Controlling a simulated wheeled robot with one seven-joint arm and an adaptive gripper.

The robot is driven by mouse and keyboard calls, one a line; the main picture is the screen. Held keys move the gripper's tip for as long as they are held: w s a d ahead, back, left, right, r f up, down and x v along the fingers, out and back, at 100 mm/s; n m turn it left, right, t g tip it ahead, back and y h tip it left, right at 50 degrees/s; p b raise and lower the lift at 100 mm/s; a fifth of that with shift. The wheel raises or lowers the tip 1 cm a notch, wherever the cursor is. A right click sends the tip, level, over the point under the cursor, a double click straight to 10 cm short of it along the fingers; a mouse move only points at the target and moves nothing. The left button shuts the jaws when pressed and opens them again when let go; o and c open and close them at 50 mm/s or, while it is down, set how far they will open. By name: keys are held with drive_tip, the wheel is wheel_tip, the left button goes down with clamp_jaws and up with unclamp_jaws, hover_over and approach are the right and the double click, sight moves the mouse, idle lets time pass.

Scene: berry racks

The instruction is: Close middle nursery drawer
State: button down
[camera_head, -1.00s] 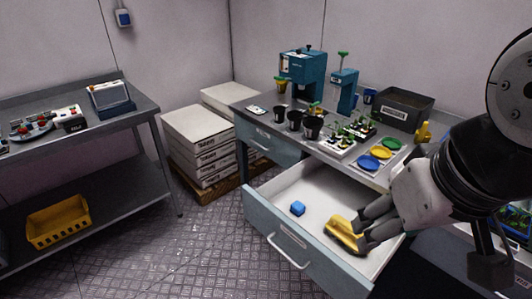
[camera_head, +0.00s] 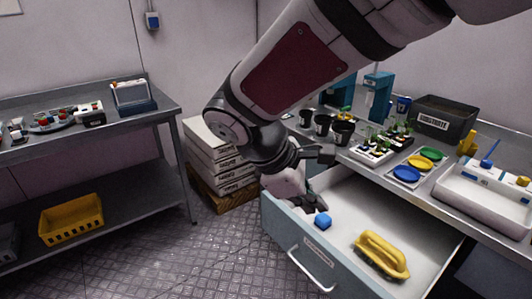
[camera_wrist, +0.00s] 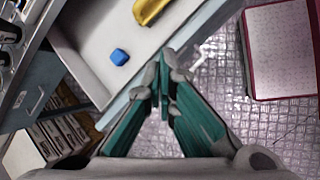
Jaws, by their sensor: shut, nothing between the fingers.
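The nursery drawer (camera_head: 283,222) is pulled out from the bench, with a grey-blue front and a pale bar handle (camera_head: 306,270). A blue block (camera_head: 322,221) and a yellow brush (camera_head: 382,253) lie inside it. My gripper (camera_head: 312,203) appears near the drawer's left front corner, close to the blue block, and is shut and empty. In the wrist view, my fingertips (camera_wrist: 165,58) are together by the drawer's front rim (camera_wrist: 208,22); contact cannot be told. The blue block (camera_wrist: 119,57) and part of the yellow brush (camera_wrist: 148,10) also show there. My arm hides part of the bench.
The bench top holds dark pots (camera_head: 323,125), coloured plates (camera_head: 415,163), a black bin (camera_head: 443,118) and a white tray (camera_head: 487,198). A side table (camera_head: 150,103) with a yellow basket (camera_head: 71,219) stands left. Stacked boxes (camera_head: 215,160) stand between them. Floor before the drawer is clear.

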drive_tip(key=w+a+f+n+t+b, duration=0.1)
drive_tip(key=w+a+f+n+b, duration=0.15)
drive_tip(key=a+f+n, duration=0.45)
drive_tip(key=w+a+f+n+t+b, duration=0.2)
drive_tip(key=w+a+f+n, duration=0.15)
drive_tip(key=a+f, duration=0.6)
drive_tip(key=b, duration=0.2)
approach(280, 235)
wheel_tip(280, 235, down, 4)
drive_tip(key=w, duration=0.1)
drive_tip(key=shift+w+d+m+h, duration=0.2)
drive_tip(key=shift+w+d, duration=0.1)
drive_tip(key=shift+d, duration=0.2)
drive_tip(key=shift+w+d+m+h, duration=0.2)
drive_tip(key=shift+w+d, duration=0.1)
drive_tip(key=shift+d, duration=0.2)
drive_tip(key=w+d, duration=0.6)
drive_tip(key=d, duration=0.3)
drive_tip(key=w+d, duration=0.7)
drive_tip(key=d, duration=0.1)
drive_tip(key=w+d, duration=0.6)
drive_tip(key=d, duration=0.3)
drive_tip(key=shift+w+d, duration=0.15)
drive_tip(key=shift+d, duration=0.25)
